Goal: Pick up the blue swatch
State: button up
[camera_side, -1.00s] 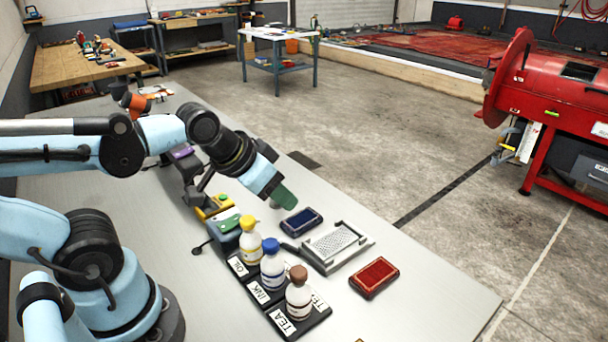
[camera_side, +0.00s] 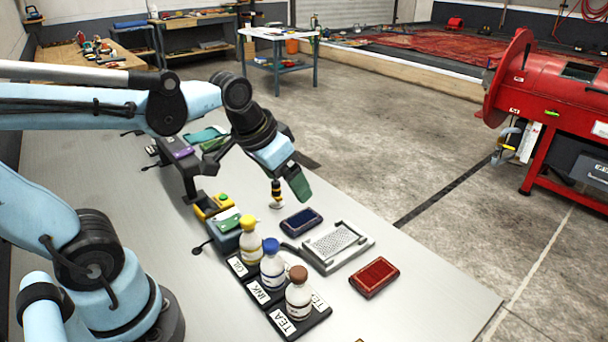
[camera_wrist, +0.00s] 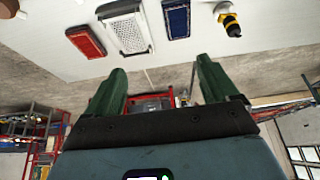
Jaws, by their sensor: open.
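The blue swatch (camera_side: 301,222) is a small dark-blue rectangle with a pale edge, lying flat on the grey table. It also shows at the top of the wrist view (camera_wrist: 177,18). My gripper (camera_side: 303,196) has green fingers and hangs above the table just behind the swatch in the side view, apart from it. In the wrist view my gripper (camera_wrist: 160,75) has its two fingers spread wide with nothing between them.
A metal grater-like tray (camera_side: 334,244) lies right of the blue swatch, and a red swatch (camera_side: 374,277) beyond it. A small black-and-yellow tool (camera_side: 276,193) stands close by on the left. Three capped bottles (camera_side: 271,264) stand in a black labelled rack in front.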

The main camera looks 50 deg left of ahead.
aim_at(306, 216)
jog(key=w+a+f+g, duration=0.3)
jog(key=w+a+g, duration=0.2)
jog(key=w, duration=0.3)
jog(key=shift+w+d+f, duration=0.1)
jog(key=shift+d+f, duration=0.1)
jog(key=shift+f, duration=2.8)
jog(key=shift+w+d+f, duration=0.1)
jog(key=shift+d+f, duration=0.05)
jog(key=shift+f, duration=2.85)
jog(key=c, duration=1.2)
jog(key=shift+o, duration=0.2)
jog(key=shift+r, duration=0.15)
